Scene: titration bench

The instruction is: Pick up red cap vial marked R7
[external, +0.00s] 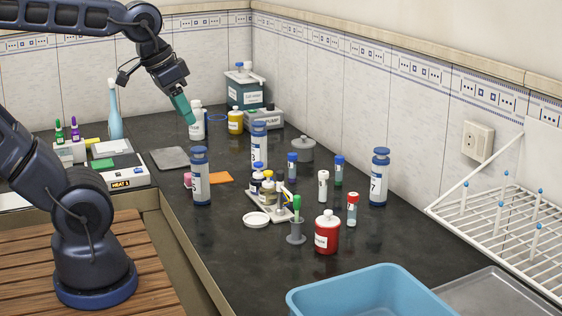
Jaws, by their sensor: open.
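A small clear vial with a red cap (352,208) stands upright on the dark bench, to the right of the red bottle. A mark shows on its label, but it is too small to read fully. My gripper (189,118), with teal fingers, hangs over the back left of the bench, in front of or beside a white bottle (197,128). It is far to the left of the red-capped vial and well apart from it. The gap between its fingers cannot be made out from this angle, and nothing shows held in it.
Near the vial stand a red bottle (327,233), a white-capped vial (323,186), a blue-capped vial (338,170) and a large blue-capped bottle (379,177). A blue tub (368,270) lies in front, a white wire rack (505,215) to the right. Bench between vial and rack is clear.

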